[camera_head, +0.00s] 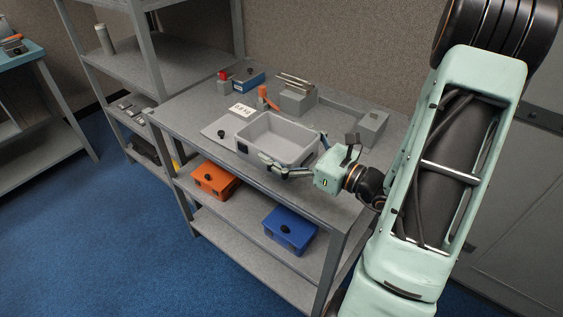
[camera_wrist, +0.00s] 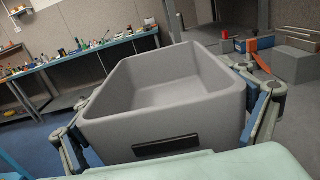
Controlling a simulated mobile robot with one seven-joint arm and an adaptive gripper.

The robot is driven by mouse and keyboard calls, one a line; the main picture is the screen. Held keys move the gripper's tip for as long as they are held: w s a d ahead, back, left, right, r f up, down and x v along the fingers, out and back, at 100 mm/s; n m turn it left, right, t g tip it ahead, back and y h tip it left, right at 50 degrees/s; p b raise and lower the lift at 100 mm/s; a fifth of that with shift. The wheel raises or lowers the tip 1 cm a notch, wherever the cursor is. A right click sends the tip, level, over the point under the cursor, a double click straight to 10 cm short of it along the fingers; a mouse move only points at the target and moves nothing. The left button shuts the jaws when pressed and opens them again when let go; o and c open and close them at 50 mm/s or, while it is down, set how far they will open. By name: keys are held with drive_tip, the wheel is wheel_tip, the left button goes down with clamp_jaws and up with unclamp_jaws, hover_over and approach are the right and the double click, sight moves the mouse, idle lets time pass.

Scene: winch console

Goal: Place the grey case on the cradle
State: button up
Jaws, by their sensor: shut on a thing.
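The grey case (camera_head: 277,140) is an open, empty, rounded box over the workbench in the head view. In the wrist view the grey case (camera_wrist: 165,118) fills the middle, upright and slightly tilted in the picture, with a dark slot on its near wall. My gripper (camera_head: 297,163) is shut on the case, its blue-grey fingers along both sides of it. Whether the case touches the bench top I cannot tell. I cannot clearly make out the cradle; a low grey raised edge (camera_head: 345,103) shows at the back of the bench.
A flat grey plate with a black knob (camera_head: 222,131) lies left of the case. A grey block with rods (camera_head: 296,100) and an orange-handled tool (camera_head: 263,94) stand behind it; another grey block (camera_head: 372,127) stands right. Orange (camera_head: 215,181) and blue (camera_head: 290,230) boxes sit on the shelf below.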

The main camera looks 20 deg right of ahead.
sight(282, 145)
drive_tip(key=w+f+b, duration=0.1)
drive_tip(key=w+f, duration=0.1)
drive_tip(key=w+d+f+b, duration=0.1)
drive_tip(key=w+f+b, duration=0.1)
drive_tip(key=w+d+f+b, duration=0.1)
drive_tip(key=w+f, duration=0.1)
drive_tip(key=shift+w+f+b, duration=0.2)
drive_tip(key=shift+f+b, duration=0.1)
drive_tip(key=shift+b, duration=0.1)
drive_tip(key=shift+w+f+b, duration=0.15)
drive_tip(key=shift+f+b, duration=1.1)
drive_tip(key=shift+f, duration=0.3)
drive_tip(key=shift+f, duration=0.15)
drive_tip(key=o, duration=1.2)
drive_tip(key=shift+o, duration=0.2)
